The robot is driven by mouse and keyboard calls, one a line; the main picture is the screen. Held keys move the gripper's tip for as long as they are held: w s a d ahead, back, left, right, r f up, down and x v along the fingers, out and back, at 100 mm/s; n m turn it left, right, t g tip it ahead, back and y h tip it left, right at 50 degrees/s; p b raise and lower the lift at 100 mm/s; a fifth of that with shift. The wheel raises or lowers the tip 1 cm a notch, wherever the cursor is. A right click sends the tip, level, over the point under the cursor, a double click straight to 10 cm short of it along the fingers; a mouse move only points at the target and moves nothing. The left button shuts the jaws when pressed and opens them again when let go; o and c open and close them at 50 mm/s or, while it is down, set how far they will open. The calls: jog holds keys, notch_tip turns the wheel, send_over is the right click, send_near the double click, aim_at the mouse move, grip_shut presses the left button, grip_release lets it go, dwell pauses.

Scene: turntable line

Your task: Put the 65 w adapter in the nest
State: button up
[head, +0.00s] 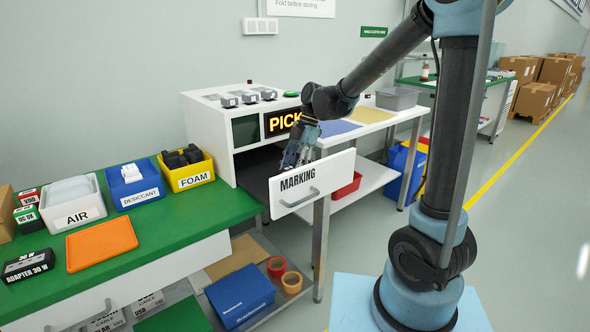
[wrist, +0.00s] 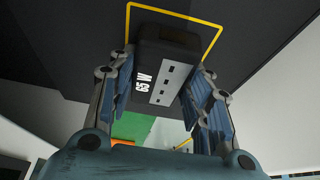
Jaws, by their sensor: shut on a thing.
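My gripper (head: 292,160) points down behind the white drawer front marked MARKING (head: 315,184). A yellow outline (wrist: 175,11) on a dark surface, which looks like the nest, frames the adapter's far end. A short yellow piece (wrist: 184,143) shows below the adapter. The adapter covers much of the outlined area, and I cannot tell whether it touches the surface. In the head view the adapter is hidden by the gripper and drawer front.
The white cabinet with a lit PICK sign (head: 283,122) stands behind the gripper. The green bench (head: 150,235) at left holds bins marked AIR (head: 75,218), DESICCANT (head: 138,198) and FOAM (head: 193,179), an orange tray (head: 101,245) and an ADAPTER 30 W box (head: 28,266).

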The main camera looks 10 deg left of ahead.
jog(key=o, duration=1.2)
jog(key=v, duration=1.2)
jog(key=shift+s, duration=0.1)
jog(key=shift+s, duration=0.1)
